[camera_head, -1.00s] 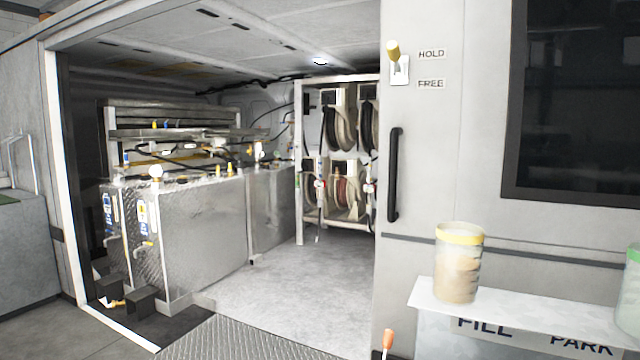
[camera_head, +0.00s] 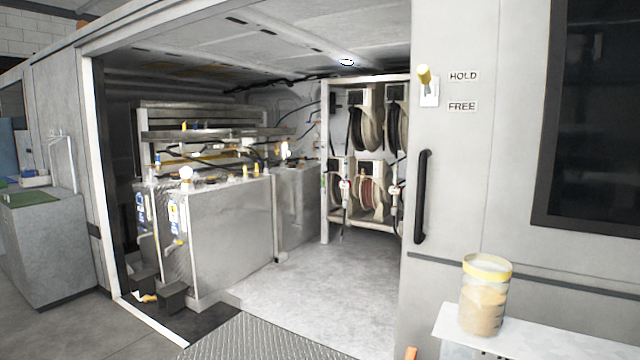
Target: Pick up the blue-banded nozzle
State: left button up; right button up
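Slim nozzles hang at the front of the hose reel rack (camera_head: 324,215) inside the van bay. One nozzle (camera_head: 345,196) hangs at the left of the lower reels and another nozzle (camera_head: 396,200) at the right, partly against the door edge. Both are far off and small, and I cannot tell which one has a blue band. Neither of my grippers is in view.
Metal tanks (camera_head: 232,235) with fittings on top stand at the left of the bay. The bay floor (camera_head: 310,290) is clear up to the rack. A white door panel (camera_head: 480,190) with a black handle (camera_head: 422,196) and a shelf with a yellow-lidded jar (camera_head: 484,297) fill the right.

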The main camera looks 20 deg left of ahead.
aim_at(343, 185)
jog(key=j+u, duration=0.1)
jog(key=u, duration=0.4)
jog(key=j+u, duration=0.1)
jog(key=u, duration=0.35)
jog(key=j+u, duration=0.1)
jog(key=u, duration=0.4)
jog(key=i+j+z, duration=0.2)
jog(key=i+j, duration=0.15)
jog(key=i+j+z, duration=0.15)
jog(key=i+j, duration=0.2)
jog(key=j, duration=0.15)
jog(key=i+j+z, duration=0.2)
jog(key=j, duration=0.3)
jog(key=i+z, duration=0.2)
jog(key=i, duration=0.65)
jog(key=i+j+z, duration=0.15)
jog(key=i, duration=2.25)
jog(key=i+z, duration=0.1)
jog(key=i, duration=0.65)
jog(key=i+j, duration=0.1)
jog(key=i, duration=0.65)
jog(key=i+z, duration=0.1)
jog(key=i, duration=1.4)
